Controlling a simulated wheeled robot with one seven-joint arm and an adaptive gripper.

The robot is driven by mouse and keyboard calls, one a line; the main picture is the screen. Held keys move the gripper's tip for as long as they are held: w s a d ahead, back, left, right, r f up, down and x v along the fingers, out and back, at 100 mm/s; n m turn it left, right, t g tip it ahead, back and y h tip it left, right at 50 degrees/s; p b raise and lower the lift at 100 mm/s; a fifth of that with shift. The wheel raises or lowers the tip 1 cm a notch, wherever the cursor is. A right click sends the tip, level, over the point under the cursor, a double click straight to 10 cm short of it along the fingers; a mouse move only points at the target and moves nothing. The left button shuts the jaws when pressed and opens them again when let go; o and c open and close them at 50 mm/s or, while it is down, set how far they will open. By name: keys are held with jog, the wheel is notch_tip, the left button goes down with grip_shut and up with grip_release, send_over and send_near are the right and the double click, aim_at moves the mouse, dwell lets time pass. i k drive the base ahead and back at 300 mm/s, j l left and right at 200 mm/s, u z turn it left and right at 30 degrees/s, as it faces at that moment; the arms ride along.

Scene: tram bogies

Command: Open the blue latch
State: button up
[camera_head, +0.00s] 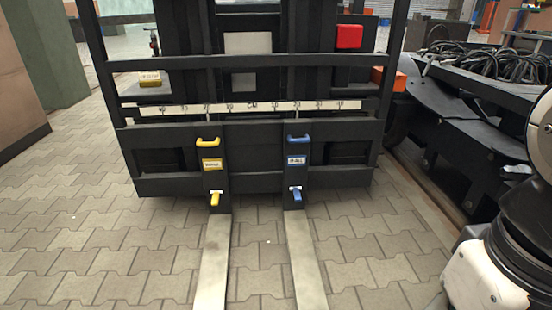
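A forklift carriage faces me, with two forks reaching toward me along the floor. The left fork (213,262) has a matching yellow handle (208,142), yellow label and yellow lever (215,198). Which blue part is the latch is not marked clearly enough to read. Parts of my arm show at the right edge. My gripper is not in view.
A white ruler strip (250,108) runs across the black carriage (150,160). A dark bogie frame (470,75) with black cables stands at the right. A green and brown block (45,50) stands at the left. The paved floor (90,240) in front is clear.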

aim_at(297, 195)
jog(key=k+j+u, duration=0.1)
jog(key=u, duration=0.3)
jog(key=j+u, duration=0.45)
jog(key=k+j+u, duration=0.1)
jog(key=u, duration=0.3)
jog(key=j+u, duration=0.55)
jog(key=u, duration=0.3)
jog(key=i+j+u, duration=0.15)
jog(key=u, duration=0.35)
jog(key=j+u, duration=0.1)
jog(key=u, duration=0.35)
jog(key=i+u, duration=0.3)
jog(key=i, duration=0.35)
jog(key=i+z, duration=0.45)
jog(key=i+j+z, duration=0.2)
jog(key=i+z, duration=0.25)
jog(key=i, duration=0.15)
jog(key=i+l+z, duration=0.15)
jog(key=z, duration=0.3)
jog(key=i+z, duration=0.25)
jog(key=z, duration=0.2)
jog(key=i+z, duration=0.25)
jog(key=z, duration=0.2)
jog(key=i+j+z, duration=0.1)
jog(key=z, duration=0.35)
jog(key=i+l+z, duration=0.15)
jog(key=i+z, duration=0.15)
jog(key=i, duration=0.35)
jog(key=i+z, duration=0.3)
jog(key=i, duration=1.25)
